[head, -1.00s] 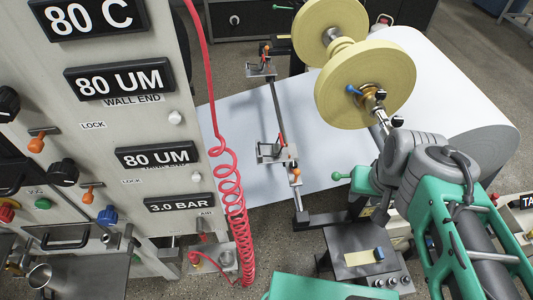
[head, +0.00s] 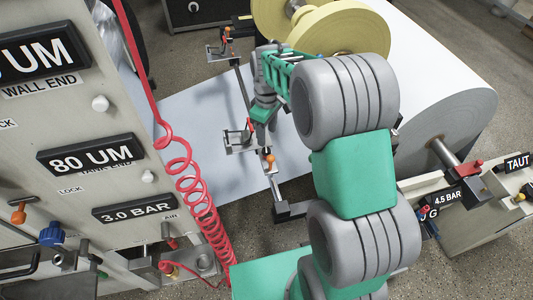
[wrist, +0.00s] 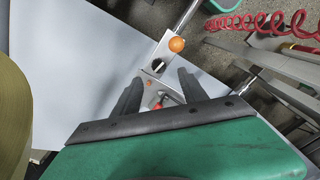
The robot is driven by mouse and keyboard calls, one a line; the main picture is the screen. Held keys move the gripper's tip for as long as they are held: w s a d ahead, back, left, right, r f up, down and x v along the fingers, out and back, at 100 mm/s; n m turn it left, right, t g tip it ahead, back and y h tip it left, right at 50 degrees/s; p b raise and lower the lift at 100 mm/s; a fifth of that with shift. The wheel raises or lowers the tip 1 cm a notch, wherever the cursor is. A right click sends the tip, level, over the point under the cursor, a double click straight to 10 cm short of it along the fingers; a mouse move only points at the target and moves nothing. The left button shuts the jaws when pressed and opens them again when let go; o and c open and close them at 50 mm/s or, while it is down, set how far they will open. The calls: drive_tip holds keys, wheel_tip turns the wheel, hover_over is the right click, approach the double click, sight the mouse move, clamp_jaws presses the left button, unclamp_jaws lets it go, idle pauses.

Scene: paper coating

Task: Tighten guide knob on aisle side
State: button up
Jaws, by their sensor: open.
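The nearer edge guide (head: 240,139) is a metal bracket on the cross bar over the pale web, with a red-handled part and an orange knob (head: 270,160) beside it. In the wrist view, the bracket (wrist: 150,88) lies beyond my gripper (wrist: 158,84). A small black knob (wrist: 159,64) on it and the orange knob (wrist: 176,44) are visible. A red lever (wrist: 156,103) shows between my fingers. My gripper is open and empty, with its two dark fingers apart above the bracket. In the head view my arm partly covers the area, and finger contact cannot be made out.
A second guide (head: 222,48) sits at the bar's far end. A coiled red hose (head: 190,185) hangs beside the control panel (head: 110,235) at left.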

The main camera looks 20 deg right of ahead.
sight(267, 150)
drive_tip(key=shift+w+f, duration=0.2)
drive_tip(key=shift+f, duration=0.45)
wheel_tip(267, 150, down, 7)
drive_tip(key=shift+r, duration=0.1)
drive_tip(key=shift+c, duration=0.3)
clamp_jaws()
